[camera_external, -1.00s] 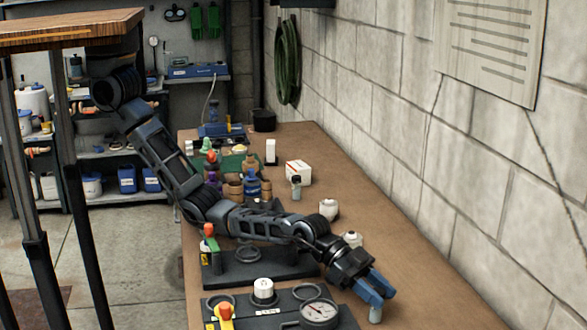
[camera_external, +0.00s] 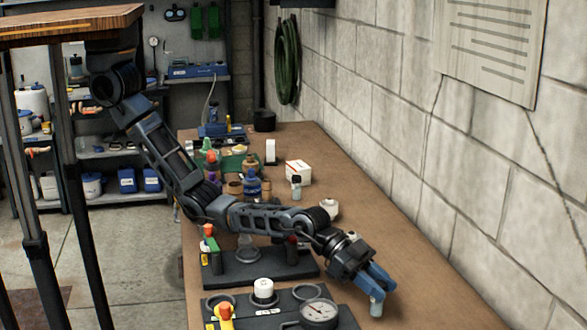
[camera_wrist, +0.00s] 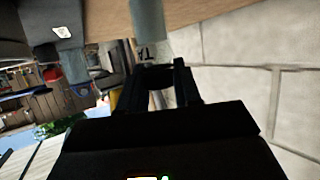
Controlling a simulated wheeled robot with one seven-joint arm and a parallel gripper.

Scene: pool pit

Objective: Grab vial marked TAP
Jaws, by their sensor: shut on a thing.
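My gripper (camera_external: 376,287) is at the right side of the bench, with its blue fingers pointing down. It is shut on a small grey-green vial (camera_external: 376,307), whose lower part shows below the fingertips. In the wrist view, my gripper (camera_wrist: 162,75) has the vial (camera_wrist: 148,18) reaching up past its fingers. A pale label with dark marks shows there, but I cannot read it as TAP. Another small vial with a dark cap (camera_external: 296,188) stands farther back on the bench. Its marking is too small to read.
The wooden bench (camera_external: 420,285) is bare right of my gripper, up to the block wall (camera_external: 470,170). Left of it are a black holder with a round gauge (camera_external: 318,313) and a white-capped item (camera_external: 263,289). A white box (camera_external: 298,172) and bottles stand farther back.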

